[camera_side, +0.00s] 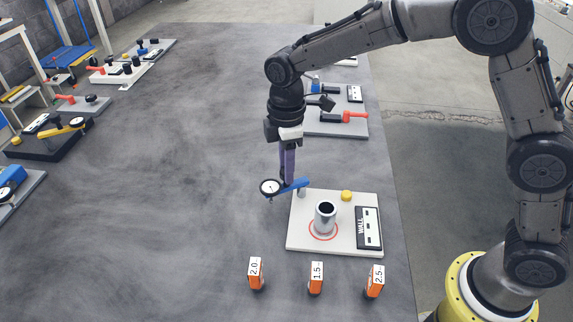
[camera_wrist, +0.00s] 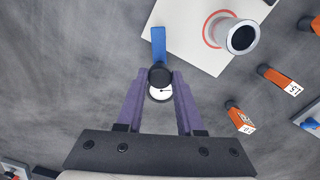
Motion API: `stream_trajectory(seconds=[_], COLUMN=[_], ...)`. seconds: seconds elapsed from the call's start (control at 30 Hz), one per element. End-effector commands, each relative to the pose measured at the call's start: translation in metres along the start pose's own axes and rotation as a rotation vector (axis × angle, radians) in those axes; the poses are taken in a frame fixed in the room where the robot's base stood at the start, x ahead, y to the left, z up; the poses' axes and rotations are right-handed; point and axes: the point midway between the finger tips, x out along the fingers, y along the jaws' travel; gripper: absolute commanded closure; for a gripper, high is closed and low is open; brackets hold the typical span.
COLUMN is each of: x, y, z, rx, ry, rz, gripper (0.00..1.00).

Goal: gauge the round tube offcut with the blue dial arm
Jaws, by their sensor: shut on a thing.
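The round tube offcut (camera_side: 325,216) is a short silver tube standing upright in the red ring on a white board (camera_side: 298,238). The tube also shows in the wrist view (camera_wrist: 240,37). The blue dial arm (camera_side: 295,187) is mounted at a post on the board's back left corner and points left, off the board. Its round white dial (camera_side: 269,187) hangs over the table, apart from the tube. My gripper (camera_side: 287,180) points down with its purple fingers shut on the dial arm. In the wrist view the fingers (camera_wrist: 160,84) sit either side of a black knob above the dial.
Orange tags marked 2.0 (camera_side: 256,273), 1.5 (camera_side: 316,277) and 2.5 (camera_side: 375,281) stand in front of the board. The board carries a yellow knob (camera_side: 346,196) and a WALL label plate (camera_side: 368,228). Other fixtures stand behind and far left. The table's middle is clear.

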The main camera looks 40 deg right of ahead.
Motion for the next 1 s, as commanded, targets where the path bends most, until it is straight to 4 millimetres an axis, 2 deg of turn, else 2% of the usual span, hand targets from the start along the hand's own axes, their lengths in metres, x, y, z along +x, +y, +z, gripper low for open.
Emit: stream_trajectory(seconds=[0.63,1.0], x=[-0.0008,-0.0012], y=[-0.0011,-0.0096], z=[0.0001,0.0028], rx=[-0.029,-0.261], ry=[0.001,0.001], rz=[0.001,0.002], gripper=[1.00,1.00])
